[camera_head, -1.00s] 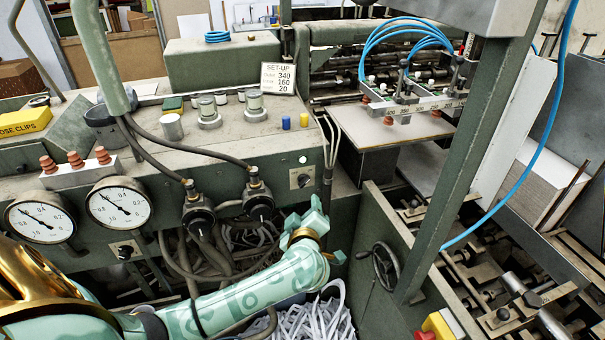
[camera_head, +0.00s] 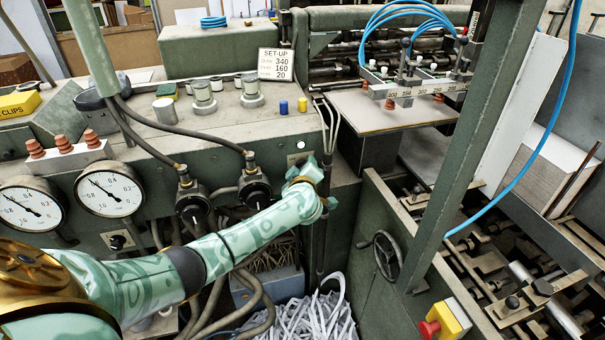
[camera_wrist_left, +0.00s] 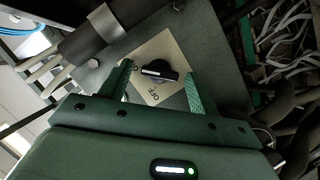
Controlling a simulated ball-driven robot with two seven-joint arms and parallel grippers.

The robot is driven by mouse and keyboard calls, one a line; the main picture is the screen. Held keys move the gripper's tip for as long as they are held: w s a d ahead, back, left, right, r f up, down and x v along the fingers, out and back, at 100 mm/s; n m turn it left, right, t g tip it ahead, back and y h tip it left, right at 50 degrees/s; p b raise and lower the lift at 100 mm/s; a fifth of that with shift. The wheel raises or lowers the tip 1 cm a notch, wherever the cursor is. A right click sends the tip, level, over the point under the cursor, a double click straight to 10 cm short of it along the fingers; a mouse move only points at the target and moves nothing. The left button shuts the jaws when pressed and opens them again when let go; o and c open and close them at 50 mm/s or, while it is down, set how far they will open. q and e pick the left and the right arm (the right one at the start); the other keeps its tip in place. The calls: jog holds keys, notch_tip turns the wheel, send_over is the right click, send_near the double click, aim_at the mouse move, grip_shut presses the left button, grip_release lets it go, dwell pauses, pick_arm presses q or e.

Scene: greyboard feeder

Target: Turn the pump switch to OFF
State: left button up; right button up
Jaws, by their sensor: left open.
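The pump switch shows in the left wrist view as a black knob (camera_wrist_left: 160,72) with a pale pointer bar, on a cream plate (camera_wrist_left: 151,90). The plate has a word that reads OFF near its lower edge in the picture. The pointer bar lies roughly across the picture and does not point at that word. My left gripper (camera_wrist_left: 159,78) is open, with one finger on each side of the knob; contact cannot be told. In the head view my left gripper (camera_head: 308,172) is at the right end of the green front panel and mostly hides the switch. My right gripper is not in view.
Two gauges (camera_head: 108,194) and another small switch (camera_head: 117,241) sit on the panel to the left. Cables (camera_head: 140,140) and connectors (camera_head: 254,186) are close beside my left forearm. A handwheel (camera_head: 386,256) and a red-and-yellow button box (camera_head: 440,320) stand to the right.

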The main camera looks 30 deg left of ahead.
pick_arm(q)
jog(key=c, duration=1)
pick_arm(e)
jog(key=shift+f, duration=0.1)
pick_arm(q)
jog(key=n+t+y+b, duration=0.1)
jog(key=n+b, duration=0.4)
jog(key=f+n+t+y+b, duration=0.1)
jog(key=n+t+b, duration=0.1)
jog(key=n+b, duration=0.4)
jog(key=n+t+y+b, duration=0.1)
jog(key=n+t+b, duration=0.1)
jog(key=n+b, duration=0.3)
jog(key=shift+f+n+y+b, duration=0.3)
jog(key=shift+f+n+b, duration=0.1)
jog(key=shift+n, duration=0.2)
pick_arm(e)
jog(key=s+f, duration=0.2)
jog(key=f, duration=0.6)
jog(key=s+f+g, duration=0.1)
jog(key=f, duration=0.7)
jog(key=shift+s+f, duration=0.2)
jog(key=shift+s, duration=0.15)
